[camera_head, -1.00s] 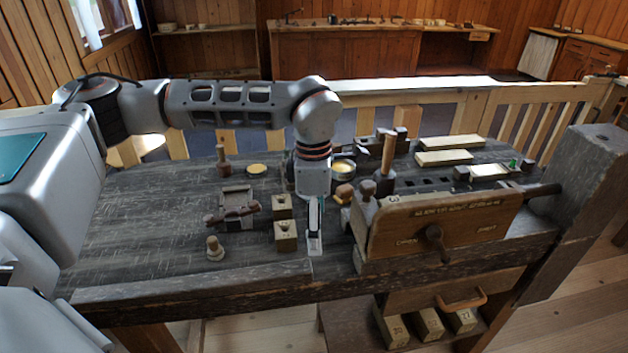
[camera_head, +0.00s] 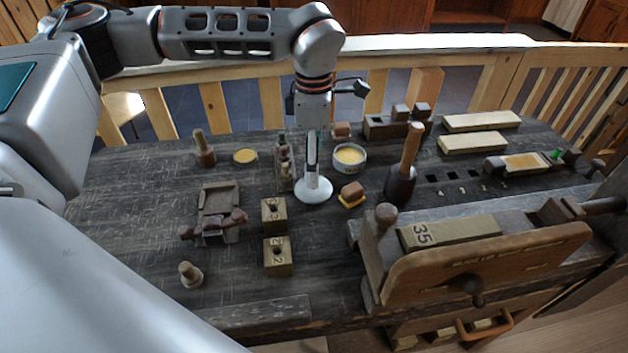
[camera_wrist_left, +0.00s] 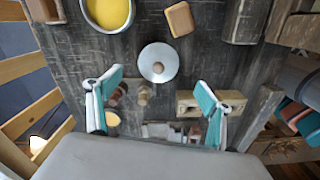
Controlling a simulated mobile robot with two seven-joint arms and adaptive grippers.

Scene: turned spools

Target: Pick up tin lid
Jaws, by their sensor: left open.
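The tin lid (camera_head: 314,191) is a pale, silvery round disc lying flat on the dark bench. In the left wrist view the lid (camera_wrist_left: 158,63) shows a small brown knob at its centre. My left gripper (camera_head: 313,165) points down just above the lid in the head view, partly covering it. In the left wrist view the gripper's teal-padded fingers (camera_wrist_left: 158,80) are spread wide with nothing between them, and the lid lies beyond the tips. The exact height gap is hard to tell. My right gripper is not in view.
An open tin with yellow contents (camera_head: 349,157) stands behind right of the lid, and a wooden brush-like block (camera_head: 351,194) right of it. Numbered blocks (camera_head: 277,255) stand in front left, a mallet (camera_head: 403,170) further right.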

